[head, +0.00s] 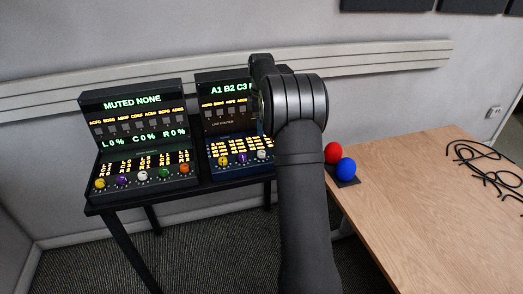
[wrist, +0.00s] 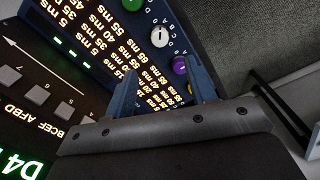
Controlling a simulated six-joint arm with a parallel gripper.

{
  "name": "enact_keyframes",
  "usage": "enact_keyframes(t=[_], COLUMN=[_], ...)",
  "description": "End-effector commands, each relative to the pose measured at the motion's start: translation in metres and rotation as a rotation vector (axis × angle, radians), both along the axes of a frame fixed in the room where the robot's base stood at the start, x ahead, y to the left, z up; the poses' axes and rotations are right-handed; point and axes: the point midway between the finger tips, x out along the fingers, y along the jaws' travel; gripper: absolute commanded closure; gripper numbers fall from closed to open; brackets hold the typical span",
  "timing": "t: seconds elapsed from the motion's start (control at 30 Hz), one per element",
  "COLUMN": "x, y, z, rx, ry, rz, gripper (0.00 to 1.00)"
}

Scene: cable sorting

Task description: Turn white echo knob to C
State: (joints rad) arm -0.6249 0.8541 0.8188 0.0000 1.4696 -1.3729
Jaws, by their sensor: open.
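The white knob (wrist: 160,37) with a dark pointer line sits on the right console, with small letters beside it too fine to read surely. It also shows in the head view (head: 262,155), just left of my arm. My gripper (wrist: 164,88) is open and empty in the wrist view. Its fingers are over the lit panel of "ms" values, with the white knob beyond them toward the top, apart from both. In the head view my arm hides most of the gripper and the right part of this console.
A green knob (wrist: 132,4) and a purple knob (wrist: 179,65) flank the white one closely. The left console (head: 140,150) has its own row of colored knobs.

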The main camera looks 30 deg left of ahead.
Motion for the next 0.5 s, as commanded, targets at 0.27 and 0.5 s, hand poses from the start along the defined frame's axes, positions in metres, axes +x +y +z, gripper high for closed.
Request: enact_keyframes(t=[0.27, 0.5], x=[-0.001, 0.0], y=[-0.001, 0.0], z=[-0.062, -0.1], rx=[-0.002, 0.0], ry=[0.002, 0.001], rz=[0.001, 0.001], gripper=[0.49, 0.49])
